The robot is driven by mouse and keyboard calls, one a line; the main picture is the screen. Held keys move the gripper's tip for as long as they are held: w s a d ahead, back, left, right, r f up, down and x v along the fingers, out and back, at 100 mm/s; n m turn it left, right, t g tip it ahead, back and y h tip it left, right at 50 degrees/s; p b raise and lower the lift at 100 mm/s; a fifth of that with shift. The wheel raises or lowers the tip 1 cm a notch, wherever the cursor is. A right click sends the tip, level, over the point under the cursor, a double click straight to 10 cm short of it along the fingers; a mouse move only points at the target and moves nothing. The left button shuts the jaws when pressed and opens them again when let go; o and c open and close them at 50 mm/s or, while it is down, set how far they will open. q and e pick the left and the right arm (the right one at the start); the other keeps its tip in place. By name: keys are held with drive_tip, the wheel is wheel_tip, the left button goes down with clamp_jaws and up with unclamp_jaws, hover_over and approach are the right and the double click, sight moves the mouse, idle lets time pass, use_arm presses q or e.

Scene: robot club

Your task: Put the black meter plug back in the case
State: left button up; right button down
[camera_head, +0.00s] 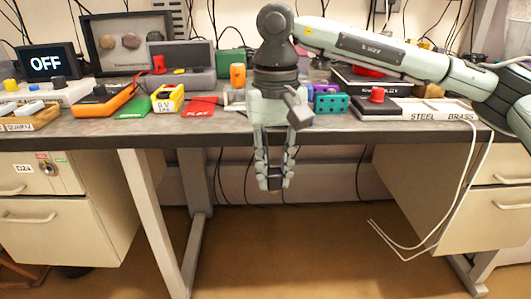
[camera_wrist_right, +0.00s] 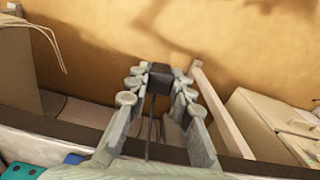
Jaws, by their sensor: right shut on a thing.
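My right gripper (camera_head: 272,184) hangs down in front of the workbench's front edge, below the level of the top. It is shut on a small black block, which I take to be the black meter plug; the plug (camera_wrist_right: 160,76) shows between the fingertips in the right wrist view. In the head view the fingers partly hide it. A grey case (camera_head: 185,84) stands at the back left of the bench, with its lid apparently raised and red and yellow pieces at it. I cannot tell for sure that it is the task's case. My left gripper is not in view.
The bench (camera_head: 330,134) is crowded: an orange meter (camera_head: 112,104), a yellow unit (camera_head: 167,98), a red card (camera_head: 200,107), a teal block (camera_head: 331,103) and a STEEL/BRASS box (camera_head: 440,114). White cables (camera_head: 462,190) hang at the right. The air before the bench is clear.

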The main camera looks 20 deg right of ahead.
drive_tip(key=s+a+f+n, duration=0.1)
drive_tip(key=a+f+n, duration=0.1)
drive_tip(key=a+n, duration=0.4)
drive_tip(key=a, duration=0.4)
drive_tip(key=shift+s+a+f+n, duration=0.3)
drive_tip(key=shift+f+n, duration=0.05)
drive_tip(key=shift+n, duration=0.05)
drive_tip(key=w+a+f+n, duration=0.1)
drive_tip(key=a+f+n, duration=0.2)
drive_tip(key=f+n, duration=0.1)
drive_tip(key=shift+w+a+f+n, duration=0.3)
drive_tip(key=shift+w+a+f, duration=0.1)
drive_tip(key=shift+f, duration=0.3)
drive_tip(key=s+d+r+m, duration=0.2)
drive_tip(key=d+r+m, duration=0.5)
drive_tip(key=r, duration=0.3)
drive_tip(key=shift+d+r+m, duration=0.35)
drive_tip(key=shift+r+m, duration=0.05)
drive_tip(key=shift+m, duration=0.1)
drive_tip(key=shift+w, duration=0.1)
